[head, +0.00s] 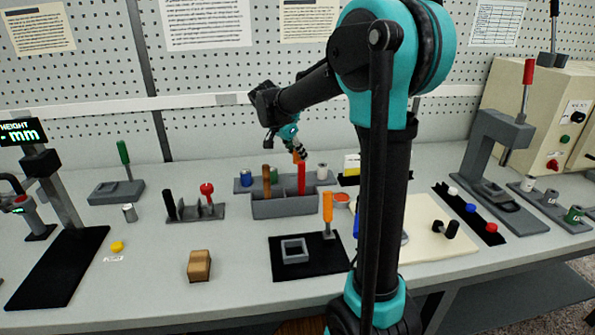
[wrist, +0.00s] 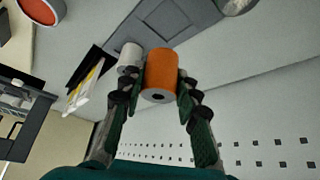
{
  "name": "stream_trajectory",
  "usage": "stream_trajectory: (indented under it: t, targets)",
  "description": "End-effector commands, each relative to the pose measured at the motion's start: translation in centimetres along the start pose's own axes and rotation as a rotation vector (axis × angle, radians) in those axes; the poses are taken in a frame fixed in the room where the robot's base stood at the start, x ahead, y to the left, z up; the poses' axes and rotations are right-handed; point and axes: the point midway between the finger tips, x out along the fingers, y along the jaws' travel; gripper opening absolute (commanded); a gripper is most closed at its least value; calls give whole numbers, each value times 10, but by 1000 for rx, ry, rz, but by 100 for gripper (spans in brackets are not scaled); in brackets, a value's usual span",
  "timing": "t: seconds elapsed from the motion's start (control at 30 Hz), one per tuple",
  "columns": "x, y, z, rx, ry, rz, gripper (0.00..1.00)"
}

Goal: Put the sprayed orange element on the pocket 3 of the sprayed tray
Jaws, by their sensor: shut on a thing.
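My gripper (wrist: 160,92) is shut on the orange element (wrist: 165,72), a short cylinder with a dark hole in its end face. In the head view my gripper (head: 299,152) is near the back of the bench, above and behind the grey divided bin, and only a bit of orange shows by it. A low grey tray (head: 246,189) lies behind the bin, largely hidden by it. A blue cylinder (head: 246,178) stands at its left and a white cylinder (head: 322,171) at its right. The white cylinder (wrist: 130,57) appears beside the orange element in the wrist view. Pocket numbers are unreadable.
The grey bin (head: 285,208) holds upright brown and red handles in front of the tray. A yellow-and-white card (head: 351,164) stands to the right. A red-topped dish (head: 341,198) is near it. The pegboard wall (head: 220,70) is close behind.

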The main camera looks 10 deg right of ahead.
Motion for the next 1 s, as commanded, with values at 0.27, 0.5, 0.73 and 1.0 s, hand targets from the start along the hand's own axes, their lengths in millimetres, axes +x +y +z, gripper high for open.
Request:
stream_trajectory:
  t: [0.27,0.5,0.73,1.0]
  targets:
    - [27,0,15,0,0,0,0]
    - [53,-1,30,0,0,0,0]
    - [59,0,34,0,0,0,0]
    - [60,0,35,0,0,0,37]
